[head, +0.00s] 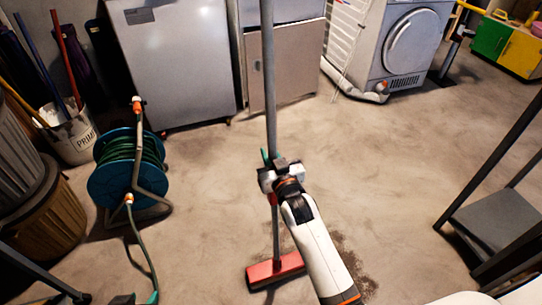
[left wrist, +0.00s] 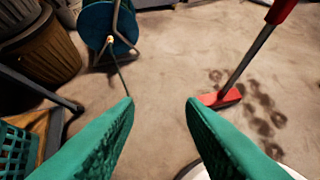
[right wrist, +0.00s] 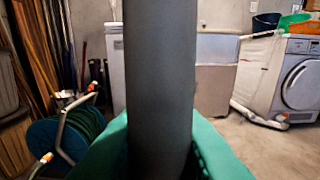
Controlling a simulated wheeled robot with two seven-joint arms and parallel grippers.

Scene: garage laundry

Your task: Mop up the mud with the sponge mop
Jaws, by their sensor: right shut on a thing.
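The sponge mop stands nearly upright, its grey pole (head: 270,90) rising out of the top of the head view. Its red head (head: 262,274) is on the floor, and also shows in the left wrist view (left wrist: 228,97). My right gripper (head: 272,165) is shut around the pole, which fills the middle of the right wrist view (right wrist: 160,70). Dark mud (head: 358,272) lies right of the mop head, partly hidden by my right arm; several spots show in the left wrist view (left wrist: 264,103). My left gripper (left wrist: 160,100) is open and empty, left of the mop.
A teal hose reel (head: 115,170) stands at left, its hose trailing forward on the floor. A washer-like machine (head: 405,45) and cabinets line the back. A dark-framed shelf (head: 495,215) is at right. Mid-floor is clear.

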